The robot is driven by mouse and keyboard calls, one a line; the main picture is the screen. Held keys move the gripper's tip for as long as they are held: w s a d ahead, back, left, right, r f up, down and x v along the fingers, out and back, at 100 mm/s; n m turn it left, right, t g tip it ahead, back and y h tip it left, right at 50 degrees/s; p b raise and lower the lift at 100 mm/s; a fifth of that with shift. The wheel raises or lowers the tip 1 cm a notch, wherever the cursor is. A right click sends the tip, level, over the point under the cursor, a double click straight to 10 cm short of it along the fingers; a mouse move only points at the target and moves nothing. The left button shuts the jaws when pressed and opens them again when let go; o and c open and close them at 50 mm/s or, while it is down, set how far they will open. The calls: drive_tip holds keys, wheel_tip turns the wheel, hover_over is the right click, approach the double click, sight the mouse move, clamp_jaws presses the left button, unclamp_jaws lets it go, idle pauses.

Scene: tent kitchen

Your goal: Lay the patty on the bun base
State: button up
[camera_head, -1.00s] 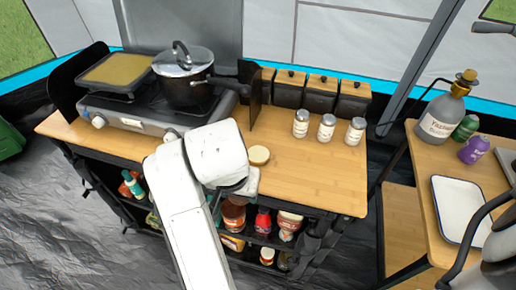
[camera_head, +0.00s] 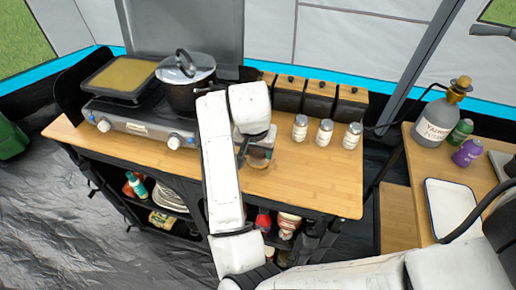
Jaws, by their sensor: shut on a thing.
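A lidded pot (camera_head: 186,82) and a square pan (camera_head: 120,77) stand on the stove (camera_head: 140,122) at left. Several shakers (camera_head: 325,132) stand just right of my gripper, with dark wood-lidded boxes (camera_head: 320,98) behind. The counter's front right (camera_head: 315,185) is clear.

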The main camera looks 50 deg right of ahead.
sight(258, 152)
drive_tip(key=shift+w+d+f, duration=0.1)
drive_tip(key=shift+d+f, duration=0.05)
drive_tip(key=shift+d, duration=0.2)
drive_tip(key=shift+f, duration=0.6)
drive_tip(key=shift+f, duration=0.15)
drive_tip(key=o, duration=1.1)
drive_tip(key=v, duration=0.5)
drive_tip(key=shift+a+r, duration=0.1)
drive_tip(key=shift+r, duration=0.15)
drive_tip(key=s+a+b, duration=0.1)
drive_tip(key=a, duration=0.2)
drive_tip(key=s+a, duration=0.2)
drive_tip(key=a, duration=0.2)
drive_tip(key=s+a+b, duration=0.1)
drive_tip(key=s+a, duration=0.1)
drive_tip(key=a, duration=0.1)
drive_tip(key=shift+a+f+b, duration=0.1)
drive_tip(key=shift+a+b, duration=0.25)
drive_tip(key=shift+a, duration=0.05)
